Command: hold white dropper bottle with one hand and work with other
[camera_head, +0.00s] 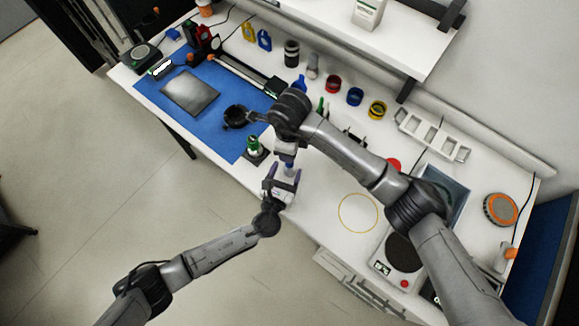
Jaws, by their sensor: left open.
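My left gripper (283,179) is open at the front edge of the bench, its two fingers spread apart. The right fingers are too small and hidden to tell open from shut. A small blue piece shows between the two grippers. A pale shape sits between the left fingers; I cannot tell whether it is the white dropper bottle. A small green-topped bottle (254,144) stands on a dark square base just left of the grippers.
A blue mat (215,125) holds a grey plate (190,92) and a black round item (236,116). Jars and colored tape rolls (333,84) line the back. A yellow ring (358,212) lies on clear bench at right, near a hotplate (404,250) and white rack (432,134).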

